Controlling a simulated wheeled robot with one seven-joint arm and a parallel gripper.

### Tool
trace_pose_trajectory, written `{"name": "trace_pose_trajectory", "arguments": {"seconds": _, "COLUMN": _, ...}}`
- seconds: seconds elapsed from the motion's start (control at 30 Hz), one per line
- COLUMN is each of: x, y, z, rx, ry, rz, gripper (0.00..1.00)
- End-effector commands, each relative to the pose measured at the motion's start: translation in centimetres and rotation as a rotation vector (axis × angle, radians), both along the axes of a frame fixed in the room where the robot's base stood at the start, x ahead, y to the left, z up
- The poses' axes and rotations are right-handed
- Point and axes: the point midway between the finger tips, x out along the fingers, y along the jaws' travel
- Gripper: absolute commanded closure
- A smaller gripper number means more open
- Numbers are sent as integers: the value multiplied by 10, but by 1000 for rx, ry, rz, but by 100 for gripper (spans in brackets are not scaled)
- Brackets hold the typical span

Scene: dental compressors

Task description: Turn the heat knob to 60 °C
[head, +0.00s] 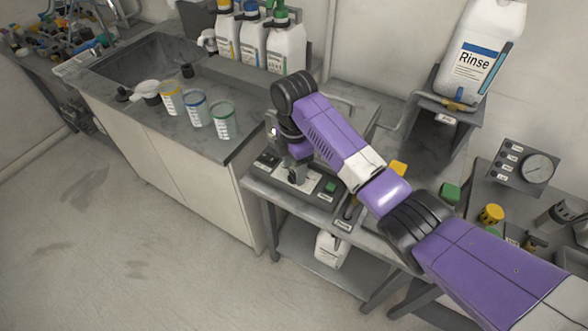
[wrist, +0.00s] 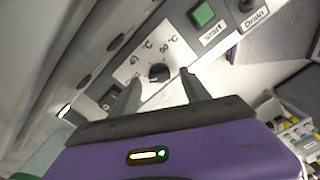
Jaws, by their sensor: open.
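The heat knob (wrist: 158,72) is a small dark round knob on a white dial plate (wrist: 152,52) in the wrist view. Two temperature marks stand above it; the left one reads 40 °C, and the right one looks like 60 °C but is blurred. I cannot tell where its pointer faces. My gripper (wrist: 161,76) is open, with one finger on each side of the knob in the picture. I see no clear contact.
A green Start button (wrist: 203,14) and a dark Drain control (wrist: 249,6) are right of the dial. In the head view, measuring cups (head: 197,110) stand on the left counter, a Rinse bottle (head: 478,55) is at upper right, and a gauge panel (head: 522,166) is at right.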

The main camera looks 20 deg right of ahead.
Motion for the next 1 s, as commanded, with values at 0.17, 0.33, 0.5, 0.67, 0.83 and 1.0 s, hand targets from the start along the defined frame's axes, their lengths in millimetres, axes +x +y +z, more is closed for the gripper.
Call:
{"name": "trace_pose_trajectory", "arguments": {"seconds": 0.17, "x": 0, "y": 0, "z": -12, "rx": -1, "ry": 0, "rz": 0, "gripper": 45}}
{"name": "trace_pose_trajectory", "arguments": {"seconds": 0.33, "x": 0, "y": 0, "z": -13, "rx": -1, "ry": -2, "rz": 0, "gripper": 45}}
{"name": "trace_pose_trajectory", "arguments": {"seconds": 0.5, "x": 0, "y": 0, "z": -13, "rx": -1, "ry": -2, "rz": 0, "gripper": 59}}
{"name": "trace_pose_trajectory", "arguments": {"seconds": 0.67, "x": 0, "y": 0, "z": -13, "rx": -1, "ry": -2, "rz": 0, "gripper": 91}}
{"name": "trace_pose_trajectory", "arguments": {"seconds": 0.83, "x": 0, "y": 0, "z": -13, "rx": -1, "ry": -1, "rz": -1, "gripper": 100}}
{"name": "trace_pose_trajectory", "arguments": {"seconds": 1.0, "x": 0, "y": 0, "z": -12, "rx": 0, "ry": -1, "rz": -25, "gripper": 100}}
